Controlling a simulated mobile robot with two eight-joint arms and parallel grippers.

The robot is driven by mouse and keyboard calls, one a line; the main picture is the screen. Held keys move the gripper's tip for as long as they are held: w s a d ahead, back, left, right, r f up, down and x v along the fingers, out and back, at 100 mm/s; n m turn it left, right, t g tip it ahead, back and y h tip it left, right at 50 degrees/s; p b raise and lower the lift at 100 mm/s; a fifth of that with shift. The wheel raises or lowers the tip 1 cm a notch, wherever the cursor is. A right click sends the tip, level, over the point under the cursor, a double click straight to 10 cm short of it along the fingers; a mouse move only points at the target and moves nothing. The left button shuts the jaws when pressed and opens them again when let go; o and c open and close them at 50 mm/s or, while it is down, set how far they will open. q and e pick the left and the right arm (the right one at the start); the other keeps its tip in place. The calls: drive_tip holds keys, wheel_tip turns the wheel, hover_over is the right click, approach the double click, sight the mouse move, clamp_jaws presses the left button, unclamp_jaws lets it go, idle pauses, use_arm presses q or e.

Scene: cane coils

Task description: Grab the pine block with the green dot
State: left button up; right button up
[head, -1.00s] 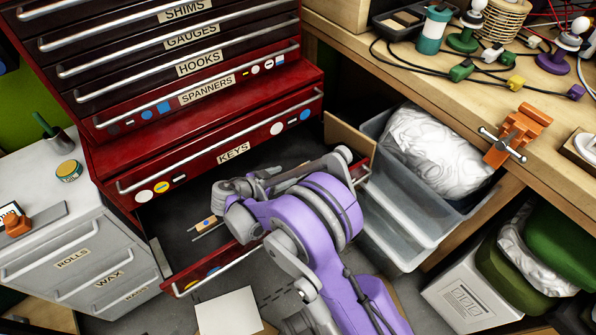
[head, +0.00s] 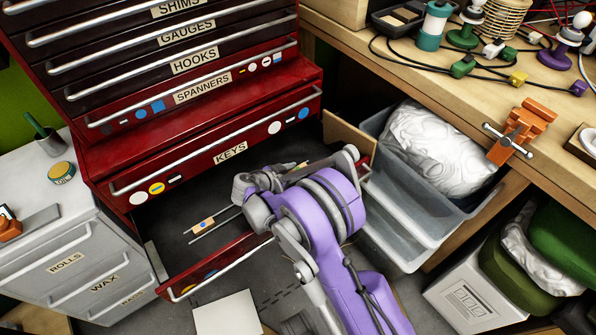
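The lowest red drawer (head: 220,262), below the KEYS drawer, stands open. In it lies a small pale wood block (head: 203,224) with a dark bluish dot, between two thin grey rods. I cannot make out a green dot on any block. A small tan piece (head: 302,165) shows partly at the drawer's back right, behind my arm; its markings are hidden. My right gripper (head: 258,184) is over the drawer, right of and above the block in the picture, apart from it. Its fingertips are unclear, and I cannot tell whether it is open. My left gripper is not in view.
A grey cabinet (head: 75,262) stands left of the red chest. Clear bins (head: 405,235) with a white bag are at the right, under the workbench (head: 400,68). An orange clamp (head: 522,130) sits on the bench edge. A pale sheet (head: 226,313) lies below the drawer.

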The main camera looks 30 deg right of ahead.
clamp_jaws()
